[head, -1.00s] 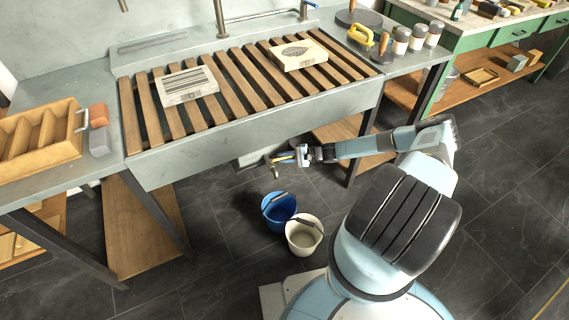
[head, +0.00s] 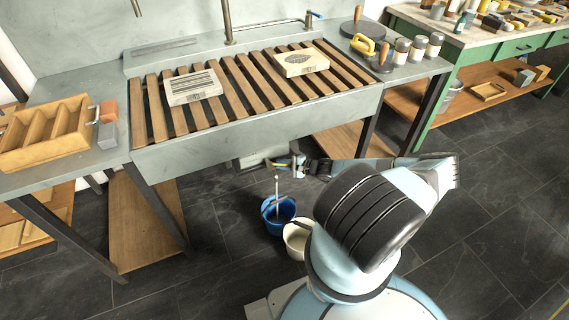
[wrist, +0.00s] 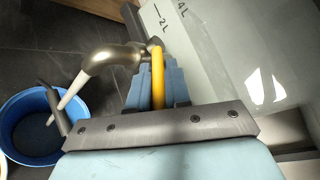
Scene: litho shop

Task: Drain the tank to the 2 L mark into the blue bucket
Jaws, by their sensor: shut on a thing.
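The tank (head: 250,162) stands under the sink and is mostly hidden by it. In the wrist view its pale wall shows a 2 L mark (wrist: 163,22) and a 4 L mark; I cannot make out the liquid level. My gripper (head: 295,163) is shut on the yellow tap lever (wrist: 157,82), beside the metal spout (wrist: 108,55). A pale stream (wrist: 70,92) runs from the spout into the blue bucket (head: 266,224), also at left in the wrist view (wrist: 12,112). The bucket stands upright on the floor.
A cream bucket (head: 291,240) stands beside the blue one, partly hidden by my arm. The slatted sink (head: 260,108) overhangs the tank. A table leg (head: 367,136) stands behind my forearm. Dark floor is clear to the left of the buckets.

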